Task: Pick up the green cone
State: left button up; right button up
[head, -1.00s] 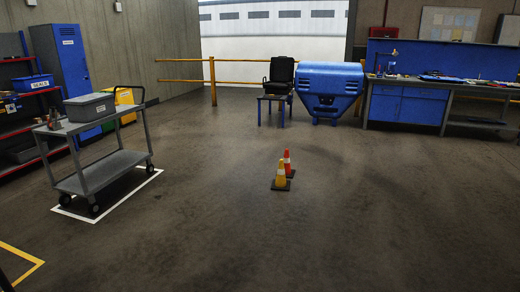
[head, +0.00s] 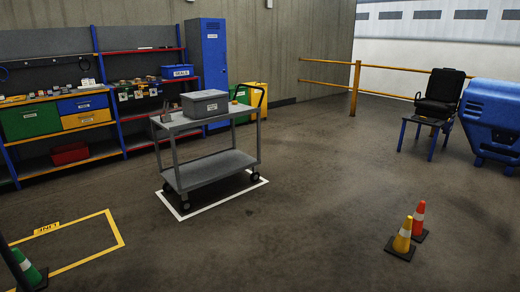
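The green cone (head: 27,267) with a white band stands on the floor at the lower left edge of the head view, on a dark square base. A dark post-like shape at the frame edge covers part of it. It is beside the yellow floor outline. Neither of my grippers shows in the head view.
A grey cart (head: 205,165) with a grey bin (head: 204,105) stands in a white floor outline. Shelves (head: 92,125) and a blue locker (head: 208,70) line the left wall. A yellow cone (head: 402,238) and a red cone (head: 418,220) stand at right. The middle floor is clear.

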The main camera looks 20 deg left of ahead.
aim_at(38, 281)
jog(key=i+j+u, duration=0.3)
jog(key=u, duration=0.15)
jog(key=i+j+u, duration=0.1)
jog(key=i+u, duration=0.8)
jog(key=i+l+u, duration=0.25)
jog(key=i+u, duration=0.35)
jog(key=i, duration=0.45)
jog(key=i+u, duration=0.15)
jog(key=i, duration=0.4)
jog(key=i+l+u, duration=0.2)
jog(key=i, duration=0.4)
jog(key=i+l+u, duration=0.15)
jog(key=i, duration=0.4)
